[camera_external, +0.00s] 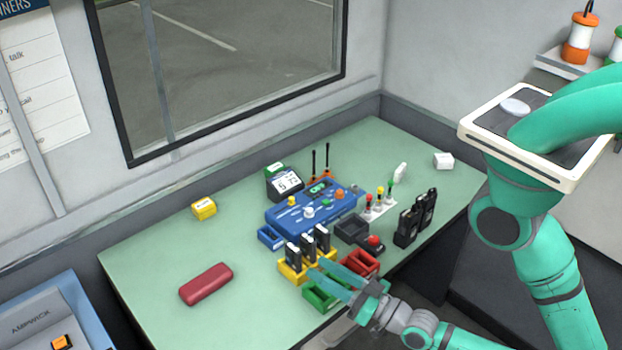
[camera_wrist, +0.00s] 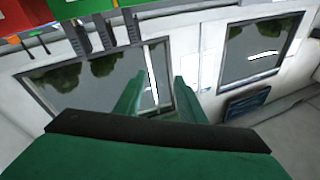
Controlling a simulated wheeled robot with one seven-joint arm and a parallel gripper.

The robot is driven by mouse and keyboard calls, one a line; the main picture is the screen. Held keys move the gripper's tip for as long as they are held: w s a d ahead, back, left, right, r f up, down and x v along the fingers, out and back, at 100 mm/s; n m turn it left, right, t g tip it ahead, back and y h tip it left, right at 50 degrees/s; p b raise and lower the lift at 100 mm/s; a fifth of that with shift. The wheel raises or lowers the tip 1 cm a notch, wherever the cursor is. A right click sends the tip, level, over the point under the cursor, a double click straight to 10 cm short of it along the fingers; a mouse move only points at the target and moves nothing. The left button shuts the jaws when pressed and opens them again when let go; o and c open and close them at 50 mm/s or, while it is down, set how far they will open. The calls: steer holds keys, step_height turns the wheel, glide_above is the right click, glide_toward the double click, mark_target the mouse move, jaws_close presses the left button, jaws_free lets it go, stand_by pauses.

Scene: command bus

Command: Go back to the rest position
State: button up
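My gripper (camera_external: 320,267) is low over the front edge of the green desk (camera_external: 150,270), close to the black radios (camera_external: 309,246) that stand in a yellow holder (camera_external: 290,273). In the wrist view, my gripper's two green fingers (camera_wrist: 157,88) stand apart with nothing between them. Black upright radios (camera_wrist: 106,32) show at the top of that view, beyond the fingertips. Whether the fingers touch the holder cannot be told.
Green (camera_external: 322,294) and red (camera_external: 362,264) trays lie beside my gripper.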

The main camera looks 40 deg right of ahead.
steer(key=s+d+f+g+h, duration=0.2)
steer(key=s+d+f, duration=0.1)
steer(key=s+d, duration=0.3)
steer(key=s+d+f+g+h, duration=0.2)
steer(key=s+d, duration=0.4)
steer(key=d, duration=0.3)
step_height(320, 180, down, 2)
steer(key=shift+d+h, duration=0.4)
steer(key=shift+h, duration=0.4)
steer(key=shift+s, duration=0.1)
stand_by(1.1)
